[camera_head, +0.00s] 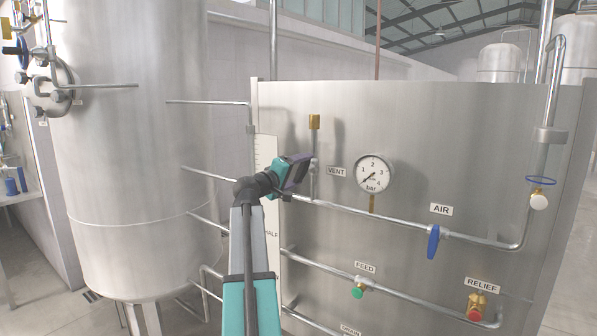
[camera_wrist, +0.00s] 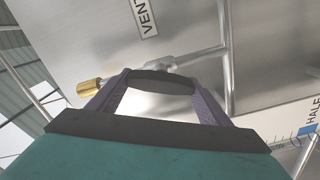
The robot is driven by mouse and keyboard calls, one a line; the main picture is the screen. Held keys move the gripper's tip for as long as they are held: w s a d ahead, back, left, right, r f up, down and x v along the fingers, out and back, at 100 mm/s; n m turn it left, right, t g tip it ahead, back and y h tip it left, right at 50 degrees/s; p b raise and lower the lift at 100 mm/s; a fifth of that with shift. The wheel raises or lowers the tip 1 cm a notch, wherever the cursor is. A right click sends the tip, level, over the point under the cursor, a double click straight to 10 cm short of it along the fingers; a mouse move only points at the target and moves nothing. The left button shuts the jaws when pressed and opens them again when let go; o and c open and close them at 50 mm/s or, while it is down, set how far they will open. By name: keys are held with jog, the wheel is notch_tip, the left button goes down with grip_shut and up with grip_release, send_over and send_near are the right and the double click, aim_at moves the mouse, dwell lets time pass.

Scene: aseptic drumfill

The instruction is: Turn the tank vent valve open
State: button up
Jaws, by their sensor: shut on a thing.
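The tank vent valve (camera_head: 315,164) sits on a short upright pipe beside the VENT label (camera_head: 336,171), below a brass fitting (camera_head: 314,121). My gripper (camera_head: 306,164) reaches it from the left and hides most of its handle. In the wrist view, the two purple fingers of my gripper (camera_wrist: 160,88) are shut on the vent valve handle (camera_wrist: 162,80), a dark bar between the fingertips. The metal valve body (camera_wrist: 155,67) shows just behind it. The VENT label (camera_wrist: 145,16) and brass fitting (camera_wrist: 89,88) also show there. I cannot tell the handle's exact angle.
A pressure gauge (camera_head: 374,173) is right of the valve. A horizontal pipe (camera_head: 370,211) runs below, with the blue AIR handle (camera_head: 433,241). The green FEED valve (camera_head: 357,292) and red RELIEF valve (camera_head: 474,306) are lower. A large tank (camera_head: 130,180) stands left.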

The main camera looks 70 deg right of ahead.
jog(key=shift+w+d+r+n, duration=0.1)
jog(key=shift+d+r+n, duration=0.05)
jog(key=shift+r+n, duration=0.25)
jog(key=o, duration=0.8)
jog(key=shift+f, duration=0.1)
jog(key=shift+c, duration=0.2)
jog(key=shift+o, duration=1.4)
jog(key=shift+d+f, duration=0.15)
jog(key=shift+f, duration=0.15)
jog(key=b+v, duration=0.3)
jog(key=v, duration=1.1)
